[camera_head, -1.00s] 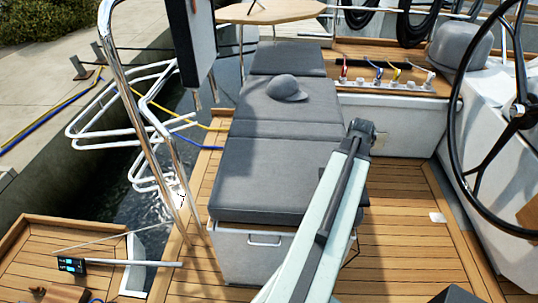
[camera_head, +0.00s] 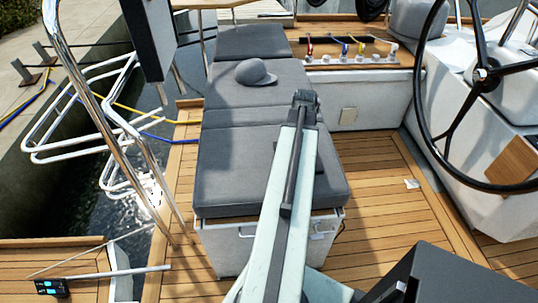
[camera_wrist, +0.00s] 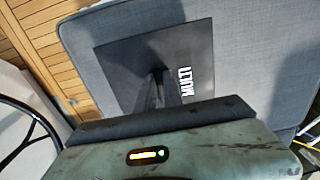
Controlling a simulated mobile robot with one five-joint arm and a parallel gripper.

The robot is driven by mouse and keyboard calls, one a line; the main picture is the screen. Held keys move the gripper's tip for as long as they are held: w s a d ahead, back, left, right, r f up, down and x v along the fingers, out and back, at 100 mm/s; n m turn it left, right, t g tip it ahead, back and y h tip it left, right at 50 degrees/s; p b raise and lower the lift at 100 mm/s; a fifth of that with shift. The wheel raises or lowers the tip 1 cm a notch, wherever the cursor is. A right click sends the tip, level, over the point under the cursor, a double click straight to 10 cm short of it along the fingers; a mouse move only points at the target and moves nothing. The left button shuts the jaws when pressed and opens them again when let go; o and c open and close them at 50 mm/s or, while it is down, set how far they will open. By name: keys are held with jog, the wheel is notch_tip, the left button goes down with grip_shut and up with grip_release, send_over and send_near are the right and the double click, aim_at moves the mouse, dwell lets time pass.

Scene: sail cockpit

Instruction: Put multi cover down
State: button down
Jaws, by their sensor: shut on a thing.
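The multi cover (camera_wrist: 125,62) is a thin dark square plate with white lettering, seen in the wrist view. My gripper (camera_wrist: 160,88) is shut on it near its middle. The cover is over the grey seat cushion (camera_wrist: 255,60); I cannot tell if it touches the cushion. In the head view my arm reaches over the cushioned bench (camera_head: 235,165), and the arm hides the gripper and most or all of the cover.
A grey cap (camera_head: 256,73) lies on the middle cushion. Behind is a row of coloured switches or lines (camera_head: 345,52). A black steering wheel (camera_head: 485,75) stands right. Teak deck (camera_head: 385,190) is open right of the bench. White rails (camera_head: 75,125) and water lie left.

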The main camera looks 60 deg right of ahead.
jog(key=w, duration=0.3)
jog(key=w+a, duration=0.1)
jog(key=w, duration=0.2)
jog(key=w+f, duration=0.1)
jog(key=w, duration=0.2)
jog(key=shift+a+b, duration=0.35)
jog(key=f+b, duration=0.4)
jog(key=shift+w, duration=0.25)
jog(key=shift+r, duration=0.25)
jog(key=shift+f, duration=0.15)
jog(key=c, duration=1.5)
grip_release()
notch_tip(320, 180, up, 12)
jog(key=p, duration=1.2)
jog(key=shift+r, duration=0.2)
